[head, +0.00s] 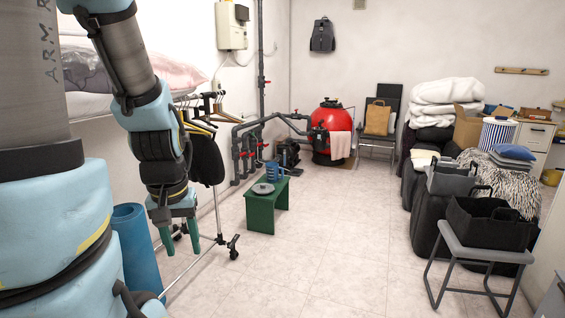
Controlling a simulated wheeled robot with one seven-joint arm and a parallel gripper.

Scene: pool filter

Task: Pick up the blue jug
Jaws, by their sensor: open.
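The blue jug (271,171) stands upright on a small green bench (261,211) in the middle of the room, towards the back. A flat grey round object (263,188) lies on the bench in front of the jug. My gripper (180,243) hangs at the left, pointing down, with its two green fingers apart and nothing between them. It is well to the left of the bench and closer to me than the jug.
A clothes rack (216,200) on wheels stands between my arm and the bench. A red filter tank (325,130) with pipes is behind. Bags and a grey stool (480,250) line the right. The tiled floor (330,240) between is clear.

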